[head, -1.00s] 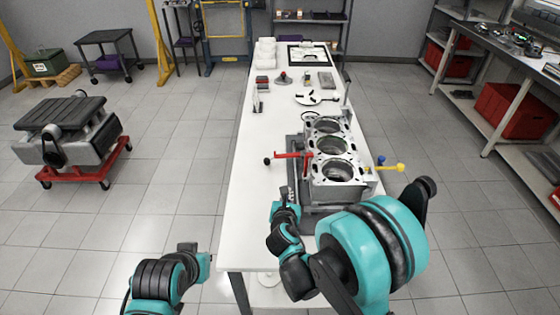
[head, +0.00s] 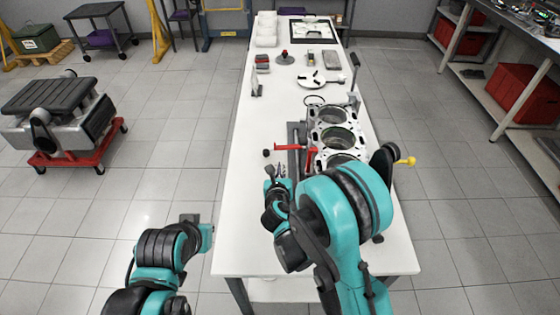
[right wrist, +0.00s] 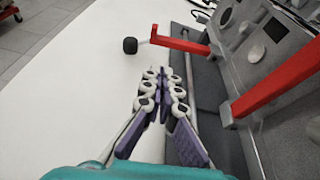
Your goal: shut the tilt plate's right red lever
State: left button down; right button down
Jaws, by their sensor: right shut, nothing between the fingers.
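The engine block (head: 334,136) stands on the dark grey tilt plate (head: 292,136) on the white bench; my right arm covers its near end. A red lever (head: 291,147) with a black knob (head: 266,153) sticks out left from the plate. In the right wrist view, this lever (right wrist: 182,43) is at top centre and a second, larger red bar (right wrist: 278,80) slants at right. My right gripper (head: 277,172) is just nearer than the knobbed lever. Its purple-padded fingers (right wrist: 162,80) are shut and empty, apart from both red parts.
A yellow-knobbed lever (head: 406,161) sticks out right of the block.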

aim_at(284, 149)
jog(key=b+x, duration=0.2)
jog(key=x, duration=0.7)
jog(key=shift+w+f+b, duration=0.1)
jog(key=shift+w+b, duration=0.05)
jog(key=shift+b, duration=0.15)
